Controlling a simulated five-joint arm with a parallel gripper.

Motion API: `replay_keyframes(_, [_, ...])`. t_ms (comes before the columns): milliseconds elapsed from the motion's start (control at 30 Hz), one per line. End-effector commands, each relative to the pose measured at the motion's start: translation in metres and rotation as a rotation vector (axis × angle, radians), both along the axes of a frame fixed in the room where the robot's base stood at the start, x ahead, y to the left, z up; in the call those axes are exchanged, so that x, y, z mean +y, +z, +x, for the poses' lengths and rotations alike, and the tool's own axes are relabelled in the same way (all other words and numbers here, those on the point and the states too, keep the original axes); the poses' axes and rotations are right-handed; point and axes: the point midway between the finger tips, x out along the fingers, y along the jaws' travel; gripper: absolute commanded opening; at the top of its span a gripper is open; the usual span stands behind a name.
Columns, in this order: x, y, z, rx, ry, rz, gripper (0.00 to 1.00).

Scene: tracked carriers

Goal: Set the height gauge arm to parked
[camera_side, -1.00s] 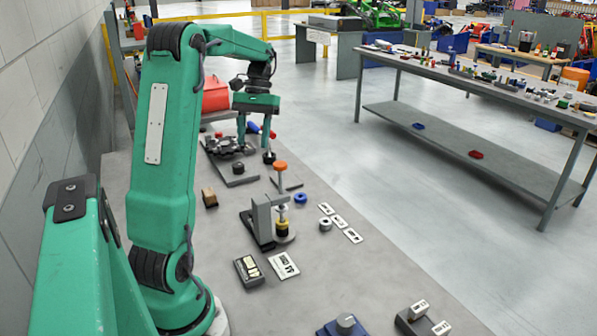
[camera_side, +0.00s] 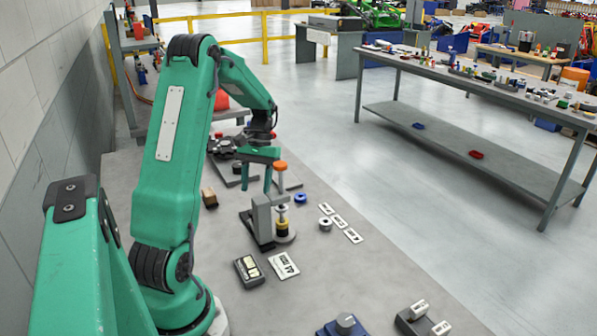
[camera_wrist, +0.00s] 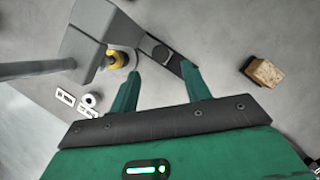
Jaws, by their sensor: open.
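A grey bracket (camera_side: 262,220) with an overhanging arm stands on a dark base; I take it for the height gauge, but cannot be sure. A rod with an orange knob (camera_side: 280,166) rises at its arm, and a yellow and black part (camera_side: 282,222) sits under it. The wrist view shows the bracket (camera_wrist: 97,32), the rod (camera_wrist: 35,69) and the yellow part (camera_wrist: 117,59). My gripper (camera_side: 257,188) is open and empty, just behind and above the bracket. In the wrist view its fingers (camera_wrist: 160,82) point toward the base. No parked mark is readable.
A brown block (camera_wrist: 263,71) lies to one side.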

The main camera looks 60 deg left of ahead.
Motion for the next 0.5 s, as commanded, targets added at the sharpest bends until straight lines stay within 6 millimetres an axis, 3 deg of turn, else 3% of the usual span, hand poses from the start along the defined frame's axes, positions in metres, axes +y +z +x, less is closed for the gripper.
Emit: replay_keyframes(500, [-0.016, -0.053, -0.016, 0.001, 0.0, -0.002, 0.48])
